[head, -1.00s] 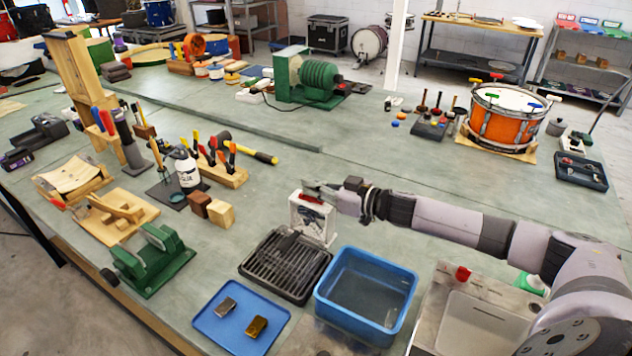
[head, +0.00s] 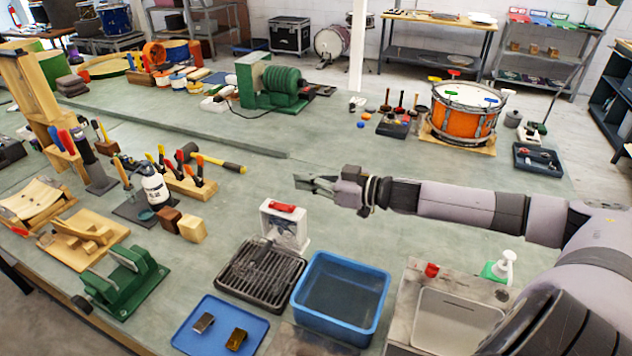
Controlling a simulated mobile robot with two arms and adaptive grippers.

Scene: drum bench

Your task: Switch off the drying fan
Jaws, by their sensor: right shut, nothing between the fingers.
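The drying fan looks to be the small white box (head: 296,239) with a dark grille on its front. It stands upright on the bench behind the black slatted rack. A red switch (head: 283,207) shows on its top; which way it is tipped I cannot tell. My right gripper (head: 304,183) is shut and empty. It appears above and behind the box, apart from it, pointing left. My left gripper is not in view.
In front stand the black rack (head: 262,272), a blue basin (head: 341,296), a blue tray (head: 192,339) and a sink (head: 458,322) with a soap bottle (head: 502,266). A tool block (head: 190,182) stands left.

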